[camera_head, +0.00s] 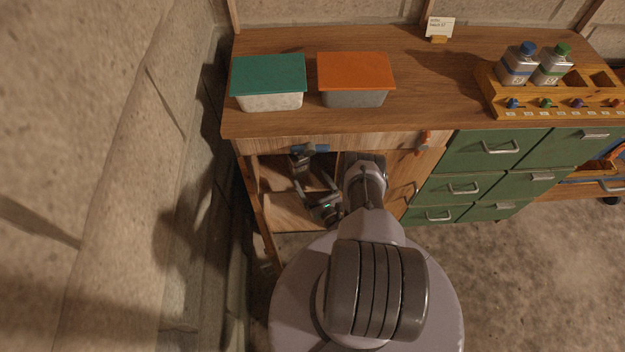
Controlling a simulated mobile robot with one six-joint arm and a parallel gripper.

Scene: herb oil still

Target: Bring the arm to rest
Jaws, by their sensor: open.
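My arm reaches from my base toward the open compartment (280,212) under the left part of the wooden workbench. My gripper (308,170) is at the front of this compartment, just below a blue handle (312,148) on the bench's front strip. Its dark fingers look apart, and I see nothing held between them. Whether a finger touches the blue handle cannot be told from this view. My wrist and forearm hide part of the compartment's inside.
A wooden door (402,172) stands right of my forearm, near an orange handle (424,142). Green drawers (486,165) lie further right. The benchtop holds a green-lidded box (268,82), an orange-lidded box (355,78) and a bottle rack (545,104). A stone wall (130,180) is close on the left.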

